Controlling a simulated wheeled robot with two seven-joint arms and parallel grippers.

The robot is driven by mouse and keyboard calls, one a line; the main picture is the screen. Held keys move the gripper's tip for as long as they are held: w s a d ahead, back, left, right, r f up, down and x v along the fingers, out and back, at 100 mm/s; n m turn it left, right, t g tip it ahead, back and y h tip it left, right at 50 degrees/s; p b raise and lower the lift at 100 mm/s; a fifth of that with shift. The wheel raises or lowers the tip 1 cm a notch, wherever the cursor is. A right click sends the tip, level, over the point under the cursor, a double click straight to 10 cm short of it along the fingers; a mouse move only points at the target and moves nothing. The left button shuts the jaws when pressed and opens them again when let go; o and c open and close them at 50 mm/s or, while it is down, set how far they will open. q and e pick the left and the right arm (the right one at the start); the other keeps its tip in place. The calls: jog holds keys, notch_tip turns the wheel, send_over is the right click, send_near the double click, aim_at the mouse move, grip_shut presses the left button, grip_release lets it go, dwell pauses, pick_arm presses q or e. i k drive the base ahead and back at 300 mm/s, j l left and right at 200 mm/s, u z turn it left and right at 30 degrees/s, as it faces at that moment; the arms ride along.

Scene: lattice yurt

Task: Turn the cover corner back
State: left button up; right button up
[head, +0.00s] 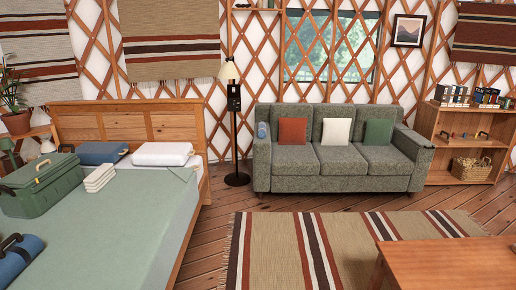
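The pale green cover (125,225) lies spread flat over the wooden bed on the left. Its upper right corner (183,173) lies near the pillow end, by the bed's right side, with a small lighter patch that may be a fold; I cannot tell. A strip of white sheet (194,162) shows beyond the cover's top edge. A white pillow (163,153) lies by the headboard (155,126), just behind that corner. Neither of my grippers is in view.
On the bed are a green case (42,190), folded white cloths (100,178), a blue roll (18,262) and a dark blue bundle (98,152). A floor lamp (235,125) and grey sofa (335,170) stand beyond. Floor right of the bed (205,235) is clear.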

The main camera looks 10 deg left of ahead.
aim_at(185, 173)
jog(key=i+j+u, duration=0.3)
jog(key=i, duration=0.55)
jog(key=i+u, duration=0.25)
jog(key=i, duration=0.65)
jog(key=i+j+z, duration=0.1)
jog(key=i+z, duration=0.3)
jog(key=i+l+z, duration=0.1)
jog(key=i+z, duration=0.3)
jog(key=k, duration=0.1)
